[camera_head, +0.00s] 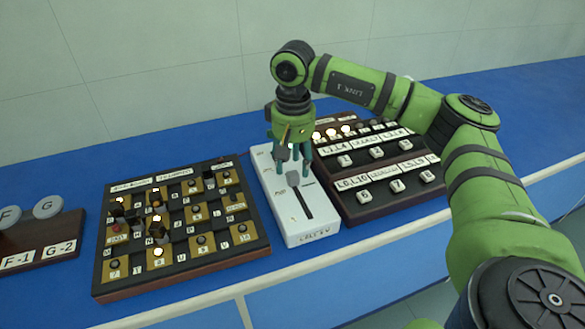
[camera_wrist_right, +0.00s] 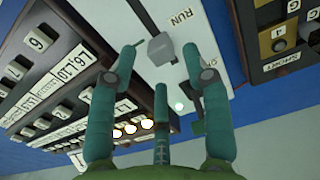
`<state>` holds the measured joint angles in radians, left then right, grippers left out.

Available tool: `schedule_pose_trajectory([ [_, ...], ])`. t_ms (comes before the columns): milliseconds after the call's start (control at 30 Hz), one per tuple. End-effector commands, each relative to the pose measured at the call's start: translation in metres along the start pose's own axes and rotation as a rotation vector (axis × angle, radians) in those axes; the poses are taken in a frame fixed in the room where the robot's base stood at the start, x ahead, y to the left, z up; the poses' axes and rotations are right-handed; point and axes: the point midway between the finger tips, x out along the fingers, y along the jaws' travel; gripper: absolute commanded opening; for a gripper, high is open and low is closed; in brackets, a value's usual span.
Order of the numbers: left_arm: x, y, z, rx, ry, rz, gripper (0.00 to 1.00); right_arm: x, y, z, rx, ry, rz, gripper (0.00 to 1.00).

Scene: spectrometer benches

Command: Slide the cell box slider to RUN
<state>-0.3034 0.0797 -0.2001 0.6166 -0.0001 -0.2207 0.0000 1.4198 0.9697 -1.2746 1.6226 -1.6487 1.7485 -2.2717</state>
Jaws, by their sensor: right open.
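The white cell box (camera_head: 292,226) lies on the blue bench, with a dark straight slot in its top. Its grey slider knob (camera_head: 293,178) sits at the slot's far end, and the bare slot runs toward the box's front. In the wrist view the knob (camera_wrist_right: 161,47) shows beside the printed RUN label (camera_wrist_right: 181,20). My right gripper (camera_head: 294,163) is over the far part of the box, pointing down, open and empty. In the wrist view its fingertips (camera_wrist_right: 160,58) frame the knob on either side; I cannot tell whether they touch it. My left gripper is out of view.
A dark board with brass squares and knobs (camera_head: 180,270) stands close on the left. A dark panel with white keys (camera_head: 350,215) stands close on the right. A small stand with discs (camera_head: 45,252) is far left. Narrow blue bench shows in front.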

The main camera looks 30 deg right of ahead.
Motion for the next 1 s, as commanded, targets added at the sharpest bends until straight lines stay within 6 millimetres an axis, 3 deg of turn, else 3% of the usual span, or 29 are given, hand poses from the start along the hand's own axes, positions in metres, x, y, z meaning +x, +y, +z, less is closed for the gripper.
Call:
schedule_pose_trajectory([
  [233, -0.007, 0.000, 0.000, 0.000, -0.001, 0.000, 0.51, 0.029, 0.000, 0.001, 0.000, -0.001, -0.001, 0.49],
  [567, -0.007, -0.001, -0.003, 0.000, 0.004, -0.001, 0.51, 0.033, -0.001, 0.000, 0.000, 0.001, -0.002, 0.49],
  [600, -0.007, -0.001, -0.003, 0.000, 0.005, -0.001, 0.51, 0.033, -0.001, 0.000, 0.000, 0.001, -0.002, 0.33],
  [700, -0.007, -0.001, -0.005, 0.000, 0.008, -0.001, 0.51, 0.033, -0.001, 0.000, 0.000, 0.001, -0.002, 0.00],
  [1000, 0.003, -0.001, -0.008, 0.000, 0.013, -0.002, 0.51, 0.036, -0.001, 0.007, -0.002, 0.000, -0.002, 0.00],
])
